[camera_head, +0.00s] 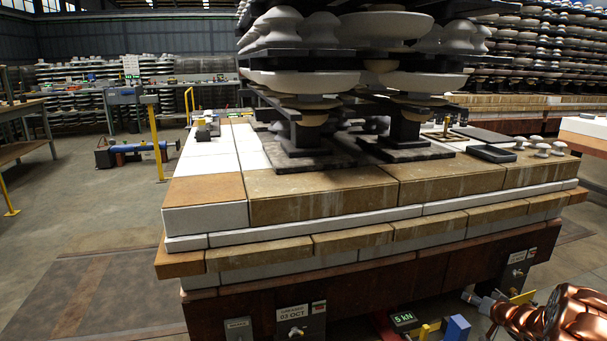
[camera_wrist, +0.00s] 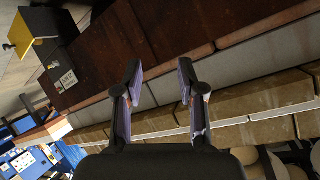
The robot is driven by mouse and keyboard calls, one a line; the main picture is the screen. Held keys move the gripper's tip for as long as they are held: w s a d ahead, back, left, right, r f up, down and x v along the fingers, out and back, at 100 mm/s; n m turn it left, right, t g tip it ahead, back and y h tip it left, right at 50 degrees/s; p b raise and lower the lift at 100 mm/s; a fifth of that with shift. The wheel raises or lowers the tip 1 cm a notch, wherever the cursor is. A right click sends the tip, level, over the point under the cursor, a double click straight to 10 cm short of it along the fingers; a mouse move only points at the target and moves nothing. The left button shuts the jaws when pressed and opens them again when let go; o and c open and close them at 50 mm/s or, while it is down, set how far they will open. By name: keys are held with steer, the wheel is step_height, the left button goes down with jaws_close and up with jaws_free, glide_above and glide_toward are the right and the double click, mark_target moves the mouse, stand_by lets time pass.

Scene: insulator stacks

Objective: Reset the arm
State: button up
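My gripper (camera_wrist: 160,66) reaches up from the bottom edge of the wrist view. Its two dark fingers stand apart with a clear gap between the tips, and nothing is held between them. Behind the fingers are the dark red-brown side of the stack base (camera_wrist: 170,25) and a row of tan blocks (camera_wrist: 262,97), seen tilted. I cannot tell whether the fingers touch them; a gap seems to be there. In the head view a shiny copper-coloured part of my arm shows at the lower right corner, low beside the base. The gripper itself is not clearly visible there.
A layered plinth of white and tan blocks (camera_head: 325,195) fills the middle, carrying stacked insulators (camera_head: 305,80). A "5 kN" display (camera_head: 404,318) sits low in front. Open floor (camera_head: 95,220) lies left, with a yellow post (camera_head: 155,140).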

steer(key=a+r+g+h+p, duration=0.3)
steer(key=r+p, duration=0.5)
steer(key=r, duration=1.2)
steer(key=s+a+r+g+h+p, duration=0.1)
steer(key=s+a+r+p, duration=0.35)
steer(key=r, duration=0.25)
steer(key=s+a+r+g+h+p, duration=0.1)
steer(key=s+a+r+p, duration=0.35)
steer(key=r, duration=0.35)
steer(key=s+a+r+n+g+y+p, duration=0.1)
steer(key=s+a+r+g+p, duration=0.2)
steer(key=s, duration=1.1)
steer(key=s+a+r+n+g+y+p, duration=0.2)
steer(key=s+a+r+p, duration=0.7)
steer(key=s+a, duration=0.6)
steer(key=s+a+r+n+g+y+p, duration=0.1)
steer(key=s+a+r+g+p, duration=0.3)
steer(key=s, duration=1)
steer(key=a+r+p, duration=0.2)
steer(key=a+r, duration=0.2)
steer(key=r, duration=0.1)
steer(key=shift+s+a+n, duration=0.15)
steer(key=shift+a+n, duration=0.25)
steer(key=shift+o, duration=0.3)
